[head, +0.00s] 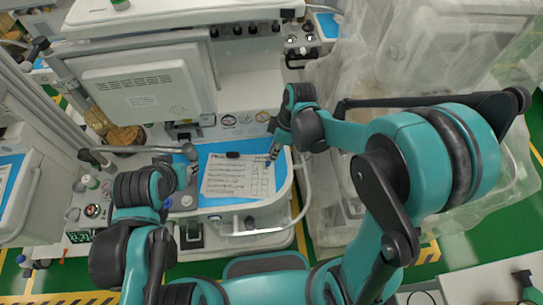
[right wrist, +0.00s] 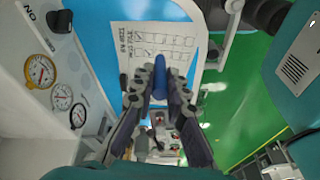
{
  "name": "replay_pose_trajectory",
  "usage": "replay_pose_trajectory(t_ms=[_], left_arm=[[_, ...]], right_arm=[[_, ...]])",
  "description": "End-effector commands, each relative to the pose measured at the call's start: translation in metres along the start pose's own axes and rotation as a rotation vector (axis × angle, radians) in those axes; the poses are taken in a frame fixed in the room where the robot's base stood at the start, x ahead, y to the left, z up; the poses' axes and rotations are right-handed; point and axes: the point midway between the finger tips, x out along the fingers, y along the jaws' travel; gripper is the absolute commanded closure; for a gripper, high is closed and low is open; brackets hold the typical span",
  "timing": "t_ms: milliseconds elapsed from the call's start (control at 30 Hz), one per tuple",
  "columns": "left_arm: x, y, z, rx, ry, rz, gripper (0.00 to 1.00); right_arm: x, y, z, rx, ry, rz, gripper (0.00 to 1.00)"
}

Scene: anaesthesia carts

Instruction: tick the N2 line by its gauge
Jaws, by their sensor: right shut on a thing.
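The checklist sheet (head: 226,180) lies on the blue work surface of the anaesthesia cart; its grid of boxes also shows in the right wrist view (right wrist: 182,42). My right gripper (head: 273,154) is shut on a blue pen (right wrist: 160,72), which points at the sheet's right part, over or near the box columns. I cannot tell whether the pen touches the paper. Three round gauges (head: 245,117) sit on the cart's panel behind the sheet; they show larger in the right wrist view (right wrist: 62,97). Their needles and labels are mostly too small to read. My left gripper (head: 191,155) is by the blue surface's left edge.
A black item (head: 232,155) lies at the sheet's top edge. A monitor (head: 140,88) stands behind on the left. A white rail (head: 262,228) runs along the cart's front. Plastic-draped equipment (head: 335,190) stands close on the right.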

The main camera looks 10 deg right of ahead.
Motion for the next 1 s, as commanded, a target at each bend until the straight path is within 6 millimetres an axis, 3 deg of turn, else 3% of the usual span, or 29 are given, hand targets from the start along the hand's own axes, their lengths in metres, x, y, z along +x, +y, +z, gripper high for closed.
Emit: replay_pose_trajectory(t_ms=[367,1000], left_arm=[[0.005,0.000,0.003,0.000,0.000,0.000,0.60],[0.042,0.000,0.030,0.000,0.000,0.000,0.60]], right_arm=[[0.006,0.000,0.001,0.000,0.000,0.000,1.00],[0.059,0.003,0.005,-0.001,0.000,0.000,1.00]])
